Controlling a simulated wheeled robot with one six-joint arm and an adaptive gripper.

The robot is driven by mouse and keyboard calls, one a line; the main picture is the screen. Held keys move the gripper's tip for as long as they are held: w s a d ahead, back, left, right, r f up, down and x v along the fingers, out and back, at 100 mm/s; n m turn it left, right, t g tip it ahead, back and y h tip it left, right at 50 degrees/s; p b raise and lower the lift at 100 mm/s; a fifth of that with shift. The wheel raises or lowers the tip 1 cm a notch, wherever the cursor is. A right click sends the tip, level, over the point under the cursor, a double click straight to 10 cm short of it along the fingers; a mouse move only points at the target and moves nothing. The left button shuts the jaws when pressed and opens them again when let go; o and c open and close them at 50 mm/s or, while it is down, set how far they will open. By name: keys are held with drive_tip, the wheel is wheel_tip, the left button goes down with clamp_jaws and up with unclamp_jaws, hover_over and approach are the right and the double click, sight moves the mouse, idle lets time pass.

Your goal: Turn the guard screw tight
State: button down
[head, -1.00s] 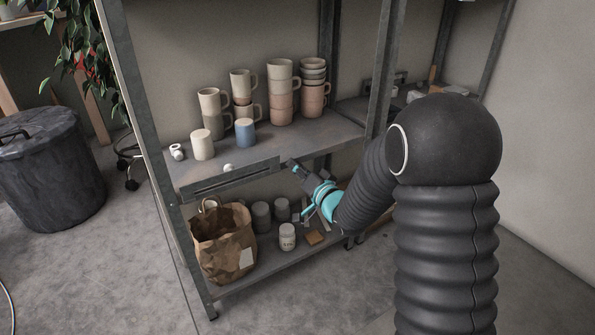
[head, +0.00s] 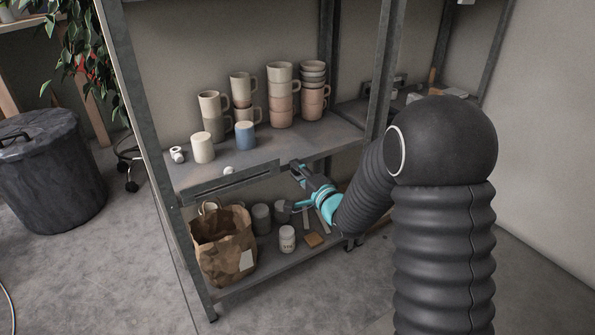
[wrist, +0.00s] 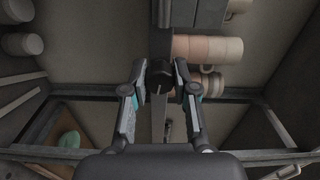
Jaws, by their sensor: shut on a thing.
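The guard screw (wrist: 160,74) shows in the wrist view as a dark round knob between my two fingertips. My gripper (head: 297,168) is at the right end of the guard (head: 232,182), a slotted grey metal strip along the front edge of the middle shelf. My gripper is shut on the screw, one finger on each side of it. In the head view the screw is hidden by my fingers, and I cannot tell how deep it sits.
Stacked mugs (head: 282,92), a cream cup (head: 203,148) and a blue cup (head: 245,135) stand on the shelf (head: 290,149) behind the guard. A paper bag (head: 224,250) and a white jar (head: 287,239) stand below. A metal post (head: 380,85) rises close to my arm.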

drive_tip(key=shift+a, duration=0.1)
idle(0.5)
drive_tip(key=c, duration=0.9)
unclamp_jaws()
drive_tip(key=v, duration=1.2)
